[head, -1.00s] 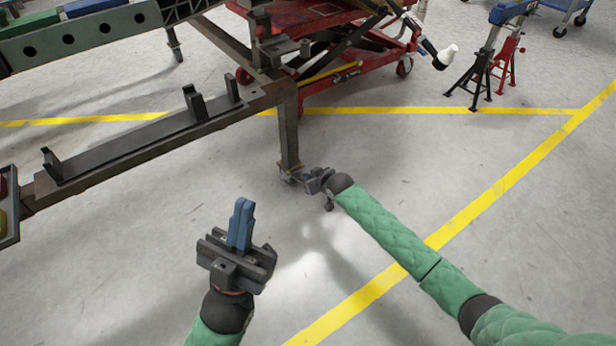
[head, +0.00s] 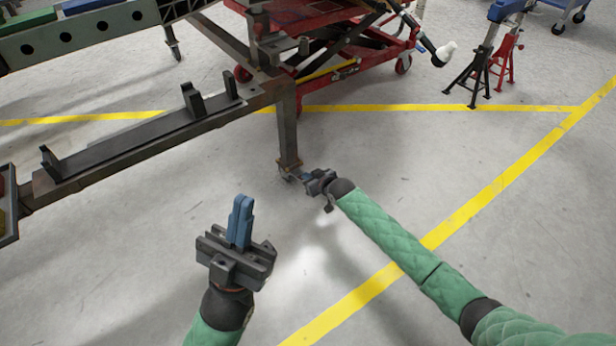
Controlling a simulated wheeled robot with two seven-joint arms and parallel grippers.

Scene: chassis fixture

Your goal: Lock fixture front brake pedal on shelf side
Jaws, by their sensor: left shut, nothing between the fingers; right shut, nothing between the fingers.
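The fixture is a dark steel frame (head: 287,125) whose near leg runs down to a caster (head: 287,173) on the floor. The caster is small and partly hidden; I cannot make out its brake pedal clearly. My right gripper (head: 314,181) is shut and low by the floor, just right of the caster. It is at or very near the caster; I cannot tell whether it touches. My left gripper (head: 240,215) is shut and empty, its blue fingers pointing up, in front of the fixture and away from it.
A red lift cart (head: 330,65) stands behind the leg. Black and red jack stands (head: 472,80) are at the upper right. A long fixture beam (head: 140,145) extends left. The floor at right, with yellow lines (head: 490,190), is clear.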

